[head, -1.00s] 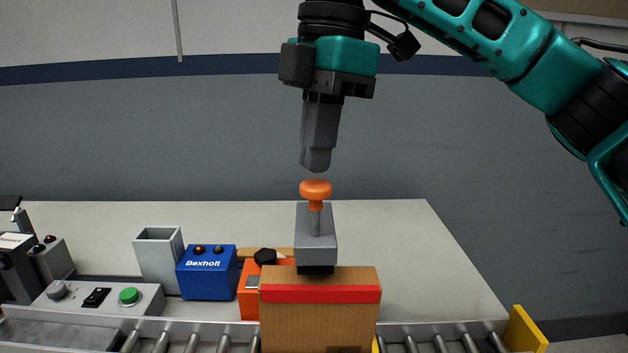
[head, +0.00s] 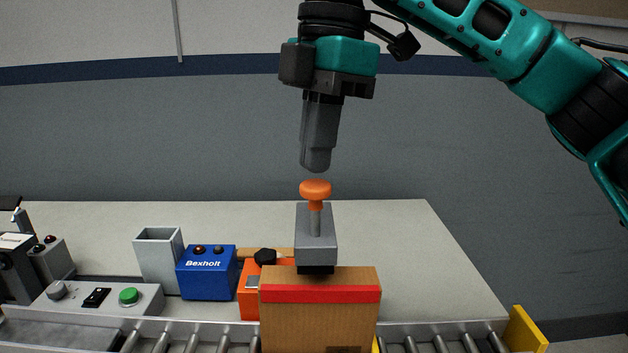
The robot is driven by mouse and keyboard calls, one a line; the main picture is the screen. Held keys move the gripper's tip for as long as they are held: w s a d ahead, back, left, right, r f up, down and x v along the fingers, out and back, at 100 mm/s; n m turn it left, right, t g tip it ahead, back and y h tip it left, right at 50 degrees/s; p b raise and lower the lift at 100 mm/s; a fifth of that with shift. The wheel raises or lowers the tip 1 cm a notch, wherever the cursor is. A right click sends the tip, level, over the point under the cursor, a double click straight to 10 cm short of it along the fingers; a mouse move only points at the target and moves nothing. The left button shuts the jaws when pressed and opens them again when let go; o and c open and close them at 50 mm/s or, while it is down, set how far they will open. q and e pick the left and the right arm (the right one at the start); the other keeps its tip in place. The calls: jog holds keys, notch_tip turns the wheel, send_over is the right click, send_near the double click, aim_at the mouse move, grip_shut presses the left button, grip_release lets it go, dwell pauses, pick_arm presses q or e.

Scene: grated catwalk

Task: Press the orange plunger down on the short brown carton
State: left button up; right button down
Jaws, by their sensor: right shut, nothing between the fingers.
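The orange plunger (head: 316,189) is a round knob on a thin metal stem. It stands up out of a grey block (head: 316,235) with a black base, which sits on top of the brown carton (head: 318,318) with a red band. The carton's lower part is cut off by the bottom of the view. My right gripper (head: 315,168) points down with its fingers shut and empty. Its tips are just above the orange knob, with a small gap showing between them. My left gripper does not show.
The carton is at a roller conveyor (head: 440,340) with a yellow end stop (head: 525,330). Behind it are a blue Bexholt box (head: 207,273), an orange device (head: 249,290), a grey open bin (head: 160,262) and a button panel (head: 100,298). The table's right side is clear.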

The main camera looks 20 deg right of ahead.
aim_at(316, 184)
jog(key=shift+f, duration=0.2)
jog(key=shift+f+b, duration=1.25)
jog(key=shift+f, duration=0.25)
notch_tip(316, 184, up, 3)
jog(key=p, duration=0.2)
jog(key=shift+p, duration=0.35)
notch_tip(316, 184, up, 7)
jog(key=p, duration=0.5)
jog(key=shift+f, duration=0.15)
